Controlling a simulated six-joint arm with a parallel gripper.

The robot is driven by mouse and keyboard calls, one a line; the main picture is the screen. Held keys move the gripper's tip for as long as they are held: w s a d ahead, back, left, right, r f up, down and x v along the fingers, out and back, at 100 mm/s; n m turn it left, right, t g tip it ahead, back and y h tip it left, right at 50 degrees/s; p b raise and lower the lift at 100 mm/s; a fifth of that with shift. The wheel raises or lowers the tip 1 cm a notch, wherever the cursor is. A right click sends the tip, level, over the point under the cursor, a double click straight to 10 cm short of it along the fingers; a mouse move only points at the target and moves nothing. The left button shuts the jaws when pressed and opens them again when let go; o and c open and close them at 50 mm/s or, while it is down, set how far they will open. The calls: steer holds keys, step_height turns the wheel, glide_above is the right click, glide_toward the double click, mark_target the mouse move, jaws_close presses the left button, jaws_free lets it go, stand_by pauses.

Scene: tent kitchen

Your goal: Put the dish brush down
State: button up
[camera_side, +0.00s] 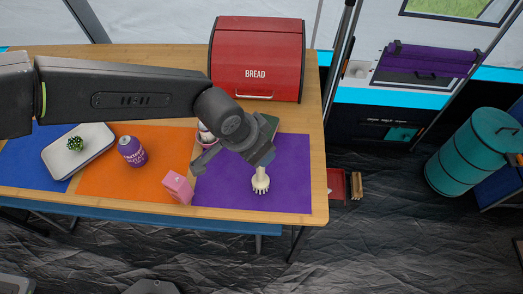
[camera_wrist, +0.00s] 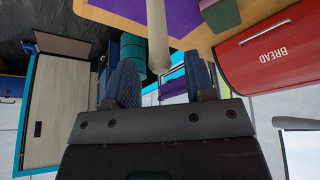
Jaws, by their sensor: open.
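The cream dish brush (camera_side: 261,182) shows just below my gripper, over the purple mat (camera_side: 290,190). Its ridged head points toward the front of the table; the upper part is hidden by my gripper. My gripper (camera_side: 263,158) is open. In the wrist view a pale rod, apparently the brush handle (camera_wrist: 157,35), reaches between the two spread fingers (camera_wrist: 161,80), with gaps on both sides. I cannot tell whether the brush rests on the mat or stands upright on it.
A red bread bin (camera_side: 257,60) stands behind. A dark green item (camera_side: 270,122) is just beyond my gripper. A pink box (camera_side: 178,186), a purple can (camera_side: 132,151) and a white tray (camera_side: 60,160) with a small plant lie left. The purple mat's right part is clear.

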steer(key=v, duration=0.8)
steer(key=s+a+r+n+t, duration=0.1)
steer(key=a+r+n, duration=0.1)
steer(key=a+r, duration=0.45)
steer(key=a+r+n+y, duration=0.1)
steer(key=a+r, duration=0.2)
steer(key=a, duration=0.7)
steer(key=s+a+r+n+t, duration=0.15)
steer(key=a+r, duration=0.25)
steer(key=a, duration=0.4)
steer(key=s+a+n+y, duration=0.2)
steer(key=s+a+n, duration=0.2)
steer(key=s+a, duration=0.9)
steer(key=shift+s+a+f, duration=0.2)
steer(key=shift+a+f, duration=0.1)
steer(key=shift+a, duration=0.65)
steer(key=shift+n, duration=0.25)
